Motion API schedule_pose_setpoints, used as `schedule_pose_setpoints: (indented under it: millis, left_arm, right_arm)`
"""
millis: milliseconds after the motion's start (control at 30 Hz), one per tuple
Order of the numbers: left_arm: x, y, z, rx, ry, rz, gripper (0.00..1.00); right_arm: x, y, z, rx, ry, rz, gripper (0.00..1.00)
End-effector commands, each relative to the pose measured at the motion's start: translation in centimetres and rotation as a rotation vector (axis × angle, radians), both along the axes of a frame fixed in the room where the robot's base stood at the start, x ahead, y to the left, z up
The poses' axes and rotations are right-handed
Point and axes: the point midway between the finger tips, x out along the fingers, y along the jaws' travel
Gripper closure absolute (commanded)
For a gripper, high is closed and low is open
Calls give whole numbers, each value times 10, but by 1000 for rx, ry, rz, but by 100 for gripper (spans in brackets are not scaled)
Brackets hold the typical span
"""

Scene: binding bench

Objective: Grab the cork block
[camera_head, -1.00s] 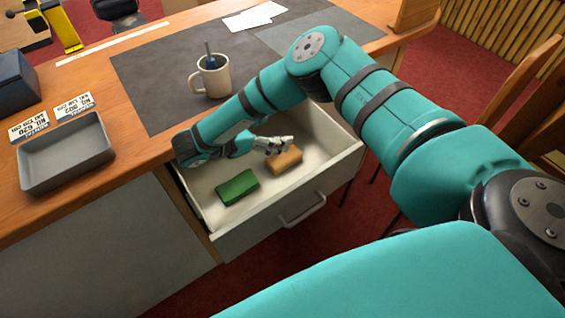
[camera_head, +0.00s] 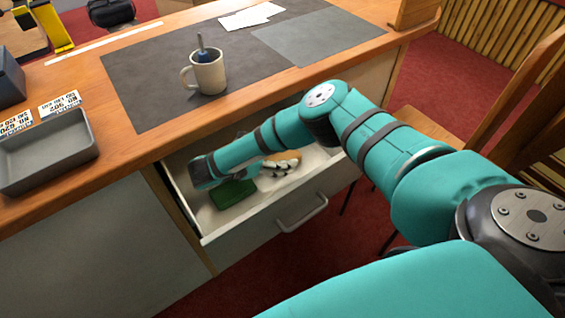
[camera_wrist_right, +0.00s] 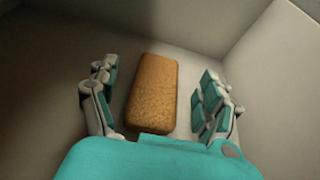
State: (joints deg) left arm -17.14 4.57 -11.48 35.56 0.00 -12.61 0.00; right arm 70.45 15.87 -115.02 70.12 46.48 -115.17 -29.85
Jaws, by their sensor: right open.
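The cork block (camera_wrist_right: 153,92) is tan-brown and lies on the floor of the open drawer (camera_head: 313,196). In the right wrist view it sits between the two open fingers of my right gripper (camera_wrist_right: 158,105), with a gap on either side. In the head view my right gripper (camera_head: 283,165) is down inside the drawer and covers most of the cork block (camera_head: 284,156). Only part of the block shows behind the fingers. My left gripper is not in view.
A green block (camera_head: 232,194) lies in the drawer, partly under my right arm. On the bench stand a mug (camera_head: 208,77) with a tool in it, a grey tray (camera_head: 48,160) and printed cards (camera_head: 60,103). A dark mat (camera_head: 140,85) covers the bench middle.

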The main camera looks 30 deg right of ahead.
Motion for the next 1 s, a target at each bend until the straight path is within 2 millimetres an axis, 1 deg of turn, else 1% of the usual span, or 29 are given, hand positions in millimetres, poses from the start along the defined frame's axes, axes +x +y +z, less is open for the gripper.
schedule_pose_setpoints:
  millis: [167, 300, 433, 600, 633, 1000]
  left_arm:
    - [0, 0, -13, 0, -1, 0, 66]
    - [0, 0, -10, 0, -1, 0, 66]
    - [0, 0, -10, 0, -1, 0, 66]
    - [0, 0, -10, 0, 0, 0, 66]
    - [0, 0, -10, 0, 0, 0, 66]
    - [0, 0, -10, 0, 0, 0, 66]
  right_arm:
    - [0, -23, -14, 0, 3, -4, 19]
    - [2, -39, -16, -1, 1, -2, 19]
    - [3, -45, -18, 0, 0, -1, 19]
    - [3, -45, -19, 0, 1, -1, 19]
    - [3, -45, -19, 0, 1, -1, 21]
    - [3, -45, -19, 0, 1, -1, 69]
